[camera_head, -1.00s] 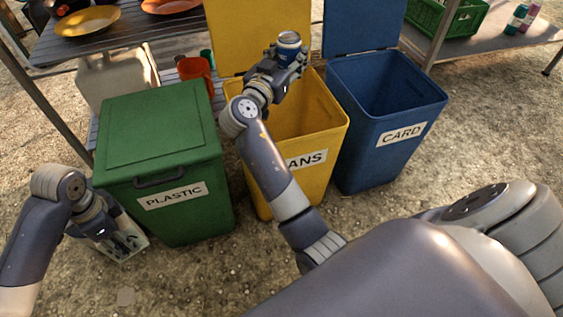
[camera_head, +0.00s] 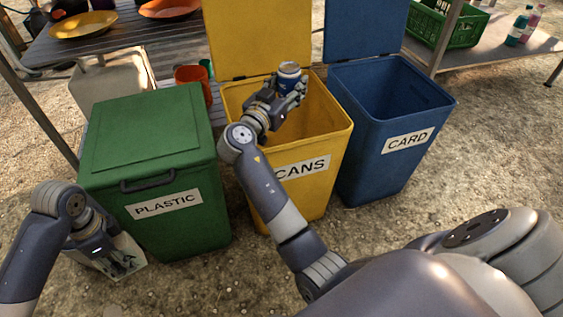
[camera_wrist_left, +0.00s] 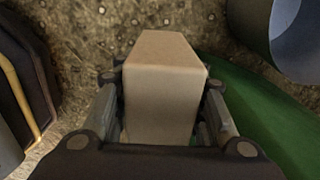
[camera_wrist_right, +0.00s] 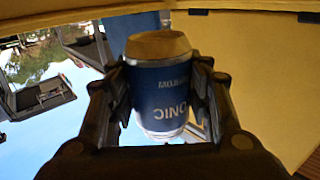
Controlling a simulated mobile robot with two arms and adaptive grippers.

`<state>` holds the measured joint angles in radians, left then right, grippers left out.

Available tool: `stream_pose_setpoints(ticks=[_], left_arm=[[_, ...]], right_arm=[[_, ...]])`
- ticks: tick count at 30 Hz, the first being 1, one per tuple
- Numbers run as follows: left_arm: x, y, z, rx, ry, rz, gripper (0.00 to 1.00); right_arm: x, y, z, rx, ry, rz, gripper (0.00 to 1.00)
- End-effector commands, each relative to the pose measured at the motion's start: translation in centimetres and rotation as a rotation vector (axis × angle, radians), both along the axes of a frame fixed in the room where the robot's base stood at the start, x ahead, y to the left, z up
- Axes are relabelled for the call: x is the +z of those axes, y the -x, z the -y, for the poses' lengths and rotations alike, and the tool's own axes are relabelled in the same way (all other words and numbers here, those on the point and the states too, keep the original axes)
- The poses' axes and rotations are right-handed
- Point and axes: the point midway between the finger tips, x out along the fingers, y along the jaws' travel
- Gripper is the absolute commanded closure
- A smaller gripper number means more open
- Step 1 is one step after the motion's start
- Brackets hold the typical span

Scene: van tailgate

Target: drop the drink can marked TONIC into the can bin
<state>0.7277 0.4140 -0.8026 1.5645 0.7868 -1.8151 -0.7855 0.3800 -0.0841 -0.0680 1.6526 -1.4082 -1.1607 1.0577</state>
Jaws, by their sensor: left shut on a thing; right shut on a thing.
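The blue and silver drink can (camera_head: 289,76) is held upright by my right gripper (camera_head: 285,90) over the back part of the open yellow can bin (camera_head: 302,172), labelled CANS. In the right wrist view the can (camera_wrist_right: 160,88) sits between both fingers, its lettering upside down and partly hidden, reading "ONIC". My right gripper (camera_wrist_right: 160,100) is shut on it. My left gripper (camera_head: 115,262) is low at the left, beside the green bin, shut on a pale beige box (camera_wrist_left: 163,85), seen clearly in the left wrist view.
A closed green PLASTIC bin (camera_head: 150,150) stands left of the yellow bin, and an open blue CARD bin (camera_head: 390,130) stands right. The yellow bin's raised lid (camera_head: 258,40) rises behind the can. A slatted table (camera_head: 120,40) with plates is behind.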

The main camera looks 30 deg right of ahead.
Motion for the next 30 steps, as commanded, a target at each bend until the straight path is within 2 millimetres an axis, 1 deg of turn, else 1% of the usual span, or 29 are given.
stream_pose_setpoints(ticks=[7,8,9,11,20,23,26,30], left_arm=[[0.0,0.0,0.0,0.0,0.0,0.0,0.79],[0.0,0.0,0.0,0.0,0.0,0.0,0.79],[0.0,0.0,0.0,0.0,0.0,0.0,0.79],[0.0,0.0,0.0,0.0,0.0,0.0,0.79],[-0.1,0.0,0.0,0.0,0.0,0.0,0.79],[0.0,0.0,0.0,0.001,0.0,0.0,0.79],[-0.1,0.0,0.0,0.0,0.0,0.0,0.79],[-0.1,0.0,0.0,0.0,0.0,0.0,0.79]], right_arm=[[-0.1,0.0,0.0,0.0,0.001,0.001,0.7],[-0.1,0.0,0.0,0.0,0.001,0.001,0.52],[-0.1,0.0,0.0,0.001,0.001,0.001,0.43],[-0.2,0.0,0.0,0.001,0.0,0.0,0.31],[-0.2,0.0,0.0,0.001,0.0,0.0,0.31],[0.2,0.0,0.0,0.001,0.0,0.002,0.31],[1.3,0.0,0.0,0.001,-0.001,0.004,0.31],[4.0,0.0,-0.1,0.001,-0.002,0.007,0.31]])
